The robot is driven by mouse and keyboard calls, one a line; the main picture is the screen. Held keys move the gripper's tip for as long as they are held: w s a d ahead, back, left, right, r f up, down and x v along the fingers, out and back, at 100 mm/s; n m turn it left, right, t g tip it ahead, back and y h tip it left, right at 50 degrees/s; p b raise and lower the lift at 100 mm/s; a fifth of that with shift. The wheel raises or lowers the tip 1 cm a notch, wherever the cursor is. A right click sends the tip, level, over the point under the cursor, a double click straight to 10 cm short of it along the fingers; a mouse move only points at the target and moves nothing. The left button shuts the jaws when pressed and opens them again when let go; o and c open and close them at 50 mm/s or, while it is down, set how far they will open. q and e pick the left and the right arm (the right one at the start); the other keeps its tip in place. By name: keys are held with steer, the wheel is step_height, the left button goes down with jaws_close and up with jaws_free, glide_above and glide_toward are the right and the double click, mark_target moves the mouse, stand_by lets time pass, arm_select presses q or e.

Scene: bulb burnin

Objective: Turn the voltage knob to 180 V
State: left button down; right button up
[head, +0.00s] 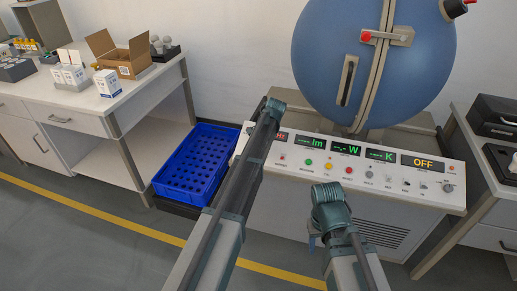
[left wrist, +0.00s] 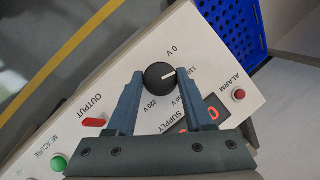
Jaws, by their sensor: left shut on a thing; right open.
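The voltage knob (left wrist: 160,76) is a round black dial on the white sloping panel (left wrist: 75,133), with labels 0 V, 110, 180 and 220 V around it. Its white pointer line faces right, towards the 110 label. My left gripper (left wrist: 156,78) is shut on the knob, one finger on each side. In the head view my left arm hides the knob. A red supply display (left wrist: 200,118) reads 0 at its visible end. My right gripper (head: 316,242) is open and empty, in front of the panel and low.
Near the knob are a red output switch (left wrist: 94,123), a green button (left wrist: 58,163) and a red alarm button (left wrist: 239,95). A blue crate (head: 190,165) stands left of the panel. A large blue sphere (head: 330,40) rises behind it. The far right display (head: 422,162) reads OFF.

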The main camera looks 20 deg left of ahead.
arm_select(q)
steer(key=m, duration=0.1)
steer(key=m+t, duration=0.1)
steer(key=m+y+b, duration=0.1)
steer(key=shift+s+d+f+m, duration=0.1)
steer(key=shift+s+f+m, duration=0.1)
steer(key=shift+s+m, duration=0.1)
steer(key=m+t+b, duration=0.1)
steer(key=m, duration=0.2)
steer(key=shift+t+y+b, duration=0.3)
steer(key=shift+t+y, duration=0.1)
steer(key=m+t+b, duration=0.1)
steer(key=m+t, duration=0.1)
steer(key=m, duration=0.2)
steer(key=shift+s+m+b, duration=0.15)
steer(key=shift+m+b, duration=0.15)
steer(key=shift+b, duration=0.05)
steer(key=shift+m+t+b, duration=0.5)
steer(key=shift+m+t, duration=0.1)
steer(key=shift+m, duration=0.9)
steer(key=shift+c, duration=1.5)
jaws_free()
